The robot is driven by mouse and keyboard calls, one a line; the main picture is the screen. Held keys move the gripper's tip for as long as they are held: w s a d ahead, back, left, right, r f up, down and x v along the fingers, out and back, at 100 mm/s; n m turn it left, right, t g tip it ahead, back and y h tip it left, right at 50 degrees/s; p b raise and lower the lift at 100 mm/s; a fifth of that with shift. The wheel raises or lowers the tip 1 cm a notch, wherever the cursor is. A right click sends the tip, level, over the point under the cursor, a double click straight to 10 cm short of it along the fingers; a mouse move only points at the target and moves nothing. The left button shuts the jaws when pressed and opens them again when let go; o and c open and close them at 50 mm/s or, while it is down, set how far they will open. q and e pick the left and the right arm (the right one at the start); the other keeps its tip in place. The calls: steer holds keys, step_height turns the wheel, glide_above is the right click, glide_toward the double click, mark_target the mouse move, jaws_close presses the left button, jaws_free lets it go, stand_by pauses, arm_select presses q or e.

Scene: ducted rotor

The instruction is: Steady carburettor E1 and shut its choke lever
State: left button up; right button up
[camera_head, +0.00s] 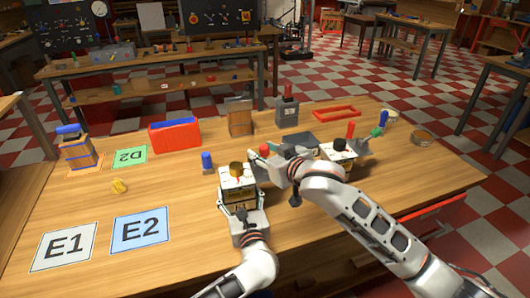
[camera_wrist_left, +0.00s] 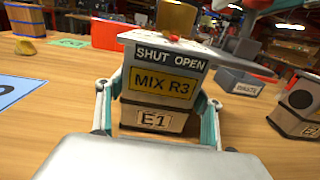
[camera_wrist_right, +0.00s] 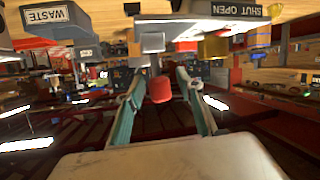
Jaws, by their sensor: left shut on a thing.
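Carburettor E1 (camera_head: 238,188) is a pale box with a brass-coloured cap, upright on the table. Its labels read SHUT OPEN, MIX R3 and E1 in the left wrist view (camera_wrist_left: 163,85). A small red pointer (camera_wrist_left: 172,37) shows by the SHUT OPEN label. My left gripper (camera_wrist_left: 158,112) is shut on its body, one finger on each side. A red knob (camera_head: 264,150) stands right beside the top of E1; it looks like the choke lever's end. My right gripper (camera_wrist_right: 162,95) is open, with the knob (camera_wrist_right: 160,90) between its fingers, apart from both.
A second carburettor (camera_head: 340,158) with a black cap stands to the right, near my right arm. A grey WASTE bin (camera_wrist_left: 240,82) is behind E1. Mats E1 (camera_head: 65,245) and E2 (camera_head: 142,231) lie front left. A red holder (camera_head: 175,136) stands at the back left.

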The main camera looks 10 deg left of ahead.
steer(key=shift+s, duration=0.1)
steer(key=v, duration=1.2)
arm_select(q)
steer(key=o, duration=1.4)
steer(key=shift+o, duration=0.2)
